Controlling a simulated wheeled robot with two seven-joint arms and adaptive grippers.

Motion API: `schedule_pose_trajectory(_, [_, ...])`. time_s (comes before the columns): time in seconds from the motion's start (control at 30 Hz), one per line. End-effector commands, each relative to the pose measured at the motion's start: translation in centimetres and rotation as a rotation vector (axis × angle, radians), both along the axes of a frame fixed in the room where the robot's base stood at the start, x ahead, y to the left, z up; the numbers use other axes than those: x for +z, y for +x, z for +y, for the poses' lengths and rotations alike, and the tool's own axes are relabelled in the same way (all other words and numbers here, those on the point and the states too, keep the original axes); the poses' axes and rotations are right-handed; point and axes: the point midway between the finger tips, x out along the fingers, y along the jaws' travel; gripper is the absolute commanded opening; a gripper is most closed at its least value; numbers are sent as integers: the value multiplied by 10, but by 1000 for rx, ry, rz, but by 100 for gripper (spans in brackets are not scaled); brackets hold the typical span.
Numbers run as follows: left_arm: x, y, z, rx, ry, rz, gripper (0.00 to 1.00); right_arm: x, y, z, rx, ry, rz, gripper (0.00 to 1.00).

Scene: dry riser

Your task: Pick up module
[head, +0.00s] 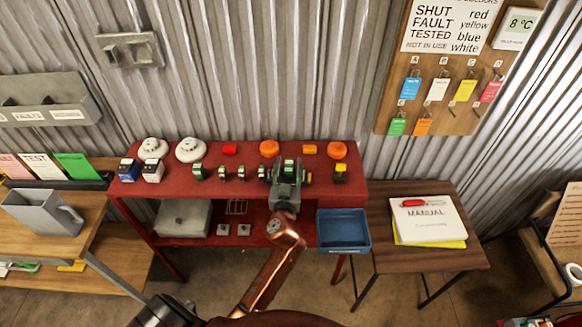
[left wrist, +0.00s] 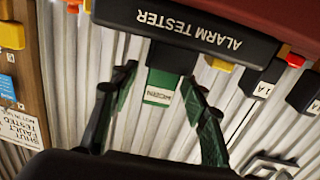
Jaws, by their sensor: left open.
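A small module with a green, labelled face (head: 289,164) stands on the red top shelf. In the left wrist view the green-faced module (left wrist: 159,94) shows upside down, its lettering too small to read surely. My left gripper (head: 287,182) is at the shelf's front edge, right before this module, and hides part of it. Its two fingers are apart, one on each side of the module; I cannot tell whether they touch it. A black bar marked ALARM TESTER (left wrist: 189,29) lies close to the fingertips. My right gripper is out of view.
The red shelf (head: 330,190) also holds several similar small modules (head: 197,172), white detectors (head: 190,150) and orange domes (head: 337,151). A blue bin (head: 343,231) is at the shelf's right front. A manual (head: 428,219) lies on the right wooden table (head: 385,265).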

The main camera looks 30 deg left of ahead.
Motion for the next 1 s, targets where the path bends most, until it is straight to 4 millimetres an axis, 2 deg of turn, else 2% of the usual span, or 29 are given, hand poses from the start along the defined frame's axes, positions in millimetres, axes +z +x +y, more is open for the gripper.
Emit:
schedule_pose_trajectory(0.07, [0,0,0,0,0,0,41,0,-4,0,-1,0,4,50])
schedule_pose_trajectory(0.63, [0,1,-2,-2,0,0,1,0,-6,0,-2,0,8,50])
schedule_pose_trajectory(1.0, [2,1,-2,-2,-1,0,0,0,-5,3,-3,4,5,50])
